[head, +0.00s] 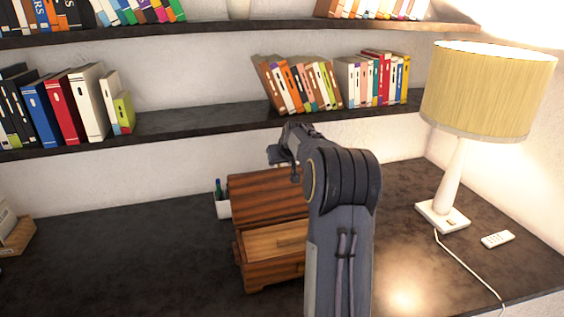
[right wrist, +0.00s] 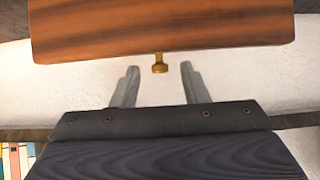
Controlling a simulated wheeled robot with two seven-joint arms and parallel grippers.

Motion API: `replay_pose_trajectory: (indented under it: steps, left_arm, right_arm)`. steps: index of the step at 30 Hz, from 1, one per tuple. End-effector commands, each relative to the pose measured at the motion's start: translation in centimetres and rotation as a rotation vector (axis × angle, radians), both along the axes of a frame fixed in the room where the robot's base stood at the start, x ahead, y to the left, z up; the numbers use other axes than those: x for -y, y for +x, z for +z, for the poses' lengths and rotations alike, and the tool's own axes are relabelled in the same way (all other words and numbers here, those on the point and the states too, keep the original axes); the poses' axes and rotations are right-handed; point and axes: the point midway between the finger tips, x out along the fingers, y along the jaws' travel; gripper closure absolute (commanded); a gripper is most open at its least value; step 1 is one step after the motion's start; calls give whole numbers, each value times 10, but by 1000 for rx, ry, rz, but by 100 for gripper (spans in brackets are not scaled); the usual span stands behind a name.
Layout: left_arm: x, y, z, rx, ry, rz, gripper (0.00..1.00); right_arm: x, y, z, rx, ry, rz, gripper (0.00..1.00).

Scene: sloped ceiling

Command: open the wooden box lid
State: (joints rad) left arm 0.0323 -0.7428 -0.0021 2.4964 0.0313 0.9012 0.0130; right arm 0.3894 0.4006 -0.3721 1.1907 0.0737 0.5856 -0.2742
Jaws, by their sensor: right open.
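The wooden box (head: 268,275) stands on the dark desk, its right side partly hidden by my right arm. Its dark striped lid (head: 262,194) appears raised and tilted back, with the lighter wood inside the box showing below it. In the right wrist view, the lid (right wrist: 160,28) fills the top, and a small brass knob (right wrist: 159,64) sticks out from its edge. My right gripper (right wrist: 159,70) is open, with one finger on each side of the knob and visible gaps to both. My left gripper is out of view.
A white pen cup (head: 223,207) stands close at the box's left. A lamp (head: 455,170) and a remote (head: 497,239) are on the right. A shelf of books (head: 200,122) runs above the desk. The desk's left part is mostly clear.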

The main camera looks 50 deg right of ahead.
Motion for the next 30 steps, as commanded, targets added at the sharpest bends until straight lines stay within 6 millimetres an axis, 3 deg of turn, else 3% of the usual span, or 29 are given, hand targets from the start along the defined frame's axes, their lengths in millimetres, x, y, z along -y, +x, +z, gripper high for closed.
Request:
replay_pose_trajectory:
  steps: [7, 21, 30]
  left_arm:
    - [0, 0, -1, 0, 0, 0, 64]
    - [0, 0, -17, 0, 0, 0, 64]
    - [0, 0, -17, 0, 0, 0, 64]
  right_arm:
    - [-1, -3, 1, -2, 0, 0, 59]
    - [-26, -42, 50, 0, 1, 2, 59]
    - [-28, -46, 55, -2, 1, 0, 59]
